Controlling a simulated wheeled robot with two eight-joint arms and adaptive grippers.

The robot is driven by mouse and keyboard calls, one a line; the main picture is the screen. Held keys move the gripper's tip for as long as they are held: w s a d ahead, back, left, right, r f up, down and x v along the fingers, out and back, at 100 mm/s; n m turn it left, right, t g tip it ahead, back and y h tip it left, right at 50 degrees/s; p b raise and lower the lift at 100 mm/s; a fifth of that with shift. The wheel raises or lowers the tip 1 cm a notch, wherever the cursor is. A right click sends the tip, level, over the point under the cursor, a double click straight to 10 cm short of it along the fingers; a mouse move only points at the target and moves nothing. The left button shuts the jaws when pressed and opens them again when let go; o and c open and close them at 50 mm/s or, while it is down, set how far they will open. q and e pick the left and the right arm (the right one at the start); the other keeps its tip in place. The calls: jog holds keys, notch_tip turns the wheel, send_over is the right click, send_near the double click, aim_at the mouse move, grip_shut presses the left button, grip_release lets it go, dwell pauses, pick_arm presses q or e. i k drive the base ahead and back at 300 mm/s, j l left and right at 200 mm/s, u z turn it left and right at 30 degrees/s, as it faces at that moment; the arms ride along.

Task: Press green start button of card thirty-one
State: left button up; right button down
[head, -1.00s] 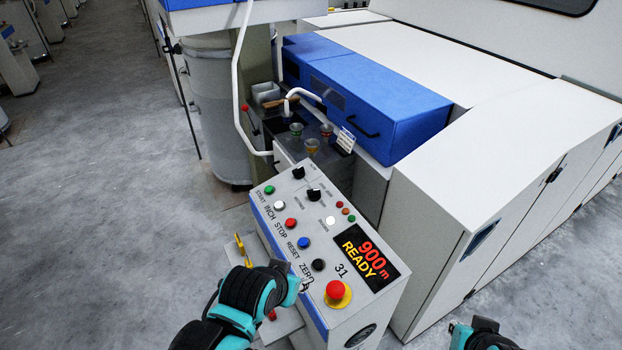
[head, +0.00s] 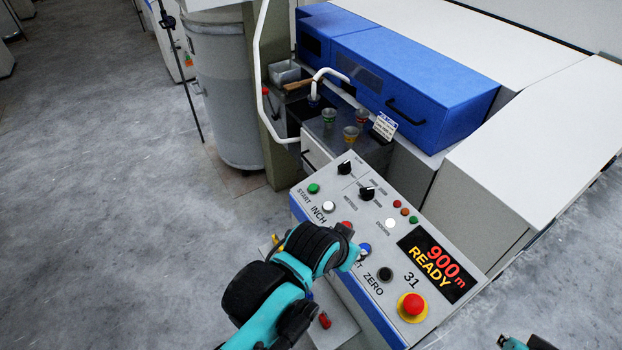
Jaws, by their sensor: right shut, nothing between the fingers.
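The control panel (head: 330,206) of card 31 slopes up in front of me, marked with a printed 31. Its green start button (head: 313,188) sits at the upper left end, above the word START, and is fully visible. My arm hides part of the RESET lettering and the STOP label. I cannot tell whether the fingertips touch the panel.
A white button (head: 328,207), a red button (head: 347,225) and a black button (head: 385,274) share the row. A red emergency stop (head: 413,305) sits at the near end. The display (head: 437,264) reads 900 m READY. A white bent pipe (head: 262,80) rises behind the panel.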

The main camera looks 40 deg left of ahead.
aim_at(312, 188)
jog(key=j, duration=1.4)
